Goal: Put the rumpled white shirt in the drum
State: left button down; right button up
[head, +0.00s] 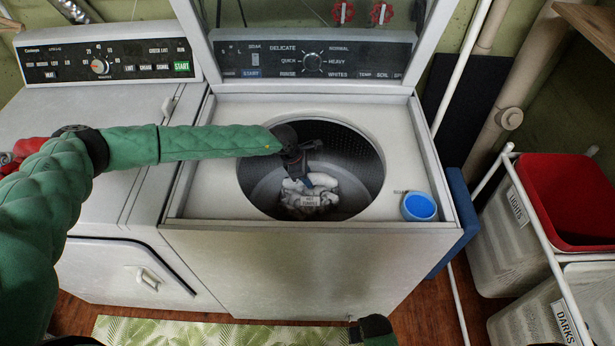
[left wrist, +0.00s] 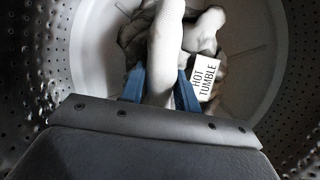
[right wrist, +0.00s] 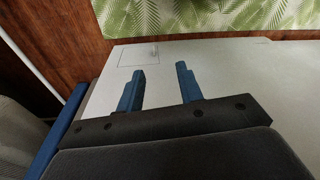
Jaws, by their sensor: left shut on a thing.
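The rumpled white shirt (head: 308,198) is inside the drum (head: 347,168) of the open top-loading washer. It carries a white tag that reads "HOT TUMBLE". My left gripper (head: 306,178) reaches down through the round opening. In the left wrist view its blue fingers (left wrist: 160,88) are shut on a fold of the shirt (left wrist: 166,40), with the perforated drum wall (left wrist: 40,70) around it. My right gripper (right wrist: 160,90) shows in the right wrist view with its two blue fingers apart and nothing between them. I cannot tell if the shirt rests on the drum's bottom.
A blue-filled cap (head: 419,206) sits at the washer top's front right, by the soap label. The raised lid (head: 437,20) stands behind the opening. A dryer (head: 90,110) stands at left. Labelled hampers (head: 515,225) stand at right. A leaf-patterned mat (head: 200,331) lies in front.

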jog(key=shift+r, duration=0.15)
pick_arm(q)
jog(key=shift+f, duration=0.15)
pick_arm(e)
jog(key=shift+w+r, duration=0.1)
jog(key=shift+r, duration=0.35)
pick_arm(q)
jog(key=c, duration=1)
grip_release()
jog(key=shift+c, duration=0.2)
pick_arm(e)
jog(key=shift+f, duration=0.1)
jog(key=shift+a, duration=0.1)
